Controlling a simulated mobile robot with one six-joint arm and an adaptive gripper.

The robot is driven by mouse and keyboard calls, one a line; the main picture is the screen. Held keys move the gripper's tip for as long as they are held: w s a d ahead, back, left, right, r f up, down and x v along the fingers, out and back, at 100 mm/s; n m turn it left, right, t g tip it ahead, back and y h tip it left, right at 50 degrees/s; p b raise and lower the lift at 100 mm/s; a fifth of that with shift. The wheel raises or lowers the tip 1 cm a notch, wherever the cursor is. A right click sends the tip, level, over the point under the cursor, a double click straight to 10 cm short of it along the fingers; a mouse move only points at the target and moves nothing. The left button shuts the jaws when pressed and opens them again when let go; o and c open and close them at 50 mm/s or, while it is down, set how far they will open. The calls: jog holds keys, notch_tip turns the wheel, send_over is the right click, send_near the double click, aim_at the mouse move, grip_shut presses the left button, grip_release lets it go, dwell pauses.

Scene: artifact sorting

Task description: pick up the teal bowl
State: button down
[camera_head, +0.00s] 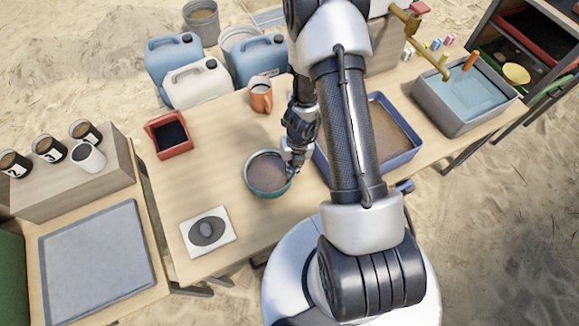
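The teal bowl (251,181) sits upright on the wooden table, left of the blue tray, and its inside looks brown. My gripper (291,168) reaches down at the bowl's right rim. My gripper and wrist cover part of that rim. The fingers are small and dark in this view, so I cannot tell whether they touch the rim or stand open or shut.
A blue tray of sand (405,135) lies close right of the bowl, partly behind my arm. Table left of the bowl is clear.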

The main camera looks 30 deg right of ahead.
notch_tip(320, 180, up, 19)
jog(key=p, duration=1.6)
jog(key=shift+w+a, duration=0.1)
